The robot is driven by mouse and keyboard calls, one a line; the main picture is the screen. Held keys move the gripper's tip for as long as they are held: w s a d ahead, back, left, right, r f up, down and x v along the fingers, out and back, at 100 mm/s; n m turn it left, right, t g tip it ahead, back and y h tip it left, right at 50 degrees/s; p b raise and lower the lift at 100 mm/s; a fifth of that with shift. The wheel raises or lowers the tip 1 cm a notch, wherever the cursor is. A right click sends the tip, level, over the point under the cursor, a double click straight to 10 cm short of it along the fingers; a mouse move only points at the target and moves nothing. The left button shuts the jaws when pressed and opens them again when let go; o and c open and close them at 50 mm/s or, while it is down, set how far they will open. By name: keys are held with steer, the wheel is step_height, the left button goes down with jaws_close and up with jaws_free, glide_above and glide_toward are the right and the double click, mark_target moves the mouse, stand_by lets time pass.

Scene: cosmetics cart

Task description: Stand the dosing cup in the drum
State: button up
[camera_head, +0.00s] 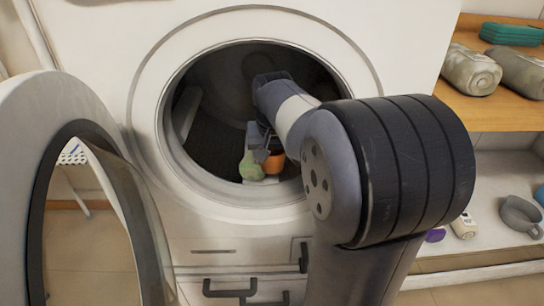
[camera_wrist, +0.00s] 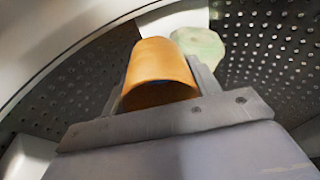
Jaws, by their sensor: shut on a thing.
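The orange dosing cup (camera_head: 275,163) is inside the drum (camera_head: 215,110), low and near the front opening. My gripper (camera_head: 267,150) reaches in through the opening and is shut on the cup. In the wrist view the cup (camera_wrist: 160,70) sits between the two grey fingers (camera_wrist: 160,82), with its rounded side facing up. I cannot tell whether its base touches the drum. A pale green lumpy thing (camera_head: 251,165) is close to the left of the cup in the head view; it also shows beyond the cup in the wrist view (camera_wrist: 203,45).
The washer's round door (camera_head: 45,115) stands open at the left. A wooden shelf (camera_head: 500,118) with rolled grey towels (camera_head: 472,70) is at the right, with several small items on the lower shelf.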

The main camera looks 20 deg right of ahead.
steer(key=shift+f, duration=0.2)
steer(key=shift+s+f, duration=0.2)
steer(key=shift+f, duration=0.3)
steer(key=o, duration=1.1)
steer(key=shift+f+b, duration=0.1)
steer(key=shift+b, duration=0.2)
steer(key=shift+c, duration=0.2)
steer(key=shift+r, duration=0.3)
steer(key=p+v, duration=0.2)
steer(key=v, duration=0.2)
steer(key=shift+a+r, duration=0.15)
steer(key=shift+r, duration=0.05)
steer(key=s+a+p, duration=0.2)
steer(key=s+a, duration=0.2)
steer(key=s, duration=0.6)
steer(key=shift+s+f, duration=0.15)
steer(key=shift+s, duration=0.05)
steer(key=shift+p, duration=0.45)
